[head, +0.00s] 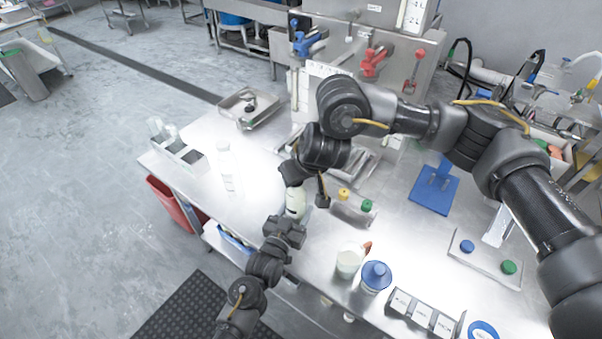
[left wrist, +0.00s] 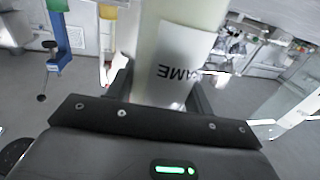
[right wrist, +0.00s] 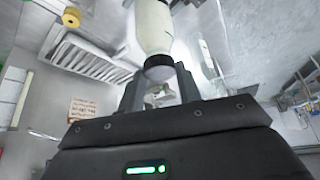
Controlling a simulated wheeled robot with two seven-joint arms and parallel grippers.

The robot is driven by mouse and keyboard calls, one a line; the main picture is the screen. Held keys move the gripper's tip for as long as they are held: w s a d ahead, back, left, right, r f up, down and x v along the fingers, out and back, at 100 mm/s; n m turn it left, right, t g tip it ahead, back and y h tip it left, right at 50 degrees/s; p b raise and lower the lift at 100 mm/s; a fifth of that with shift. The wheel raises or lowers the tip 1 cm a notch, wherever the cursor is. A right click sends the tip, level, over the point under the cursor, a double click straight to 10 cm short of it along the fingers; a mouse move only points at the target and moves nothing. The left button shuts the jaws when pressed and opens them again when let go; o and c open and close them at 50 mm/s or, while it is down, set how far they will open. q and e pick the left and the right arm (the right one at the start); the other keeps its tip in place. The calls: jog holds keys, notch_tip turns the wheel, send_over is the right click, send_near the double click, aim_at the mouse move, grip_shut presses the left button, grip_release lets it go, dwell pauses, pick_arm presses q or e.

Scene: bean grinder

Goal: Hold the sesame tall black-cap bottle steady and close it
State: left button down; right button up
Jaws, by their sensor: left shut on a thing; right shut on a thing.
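The sesame bottle (head: 295,203) is tall and pale, held between my two grippers in the head view. My left gripper (head: 288,226) is shut on its body from below. In the left wrist view the bottle body (left wrist: 150,50) fills the space between the fingers, and part of its label reads "AME" upside down. My right gripper (head: 293,178) is at the bottle's upper end. In the right wrist view the black cap (right wrist: 158,70) sits between the fingertips against the bottle's end (right wrist: 153,25). I cannot tell how tightly the cap is seated.
A white bottle (head: 228,168) stands on the steel table left of my grippers. A white jug (head: 349,261) and a blue-lidded container (head: 376,276) stand at the right front. A holder with yellow and green knobs (head: 352,212) is close to the right.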

jog(key=m, duration=0.1)
jog(key=m+h, duration=0.1)
jog(key=m, duration=0.1)
jog(key=shift+s+a+t+h, duration=0.2)
jog(key=shift+t+h, duration=0.1)
jog(key=o, duration=1)
jog(key=shift+w, duration=0.1)
jog(key=shift+c, duration=0.3)
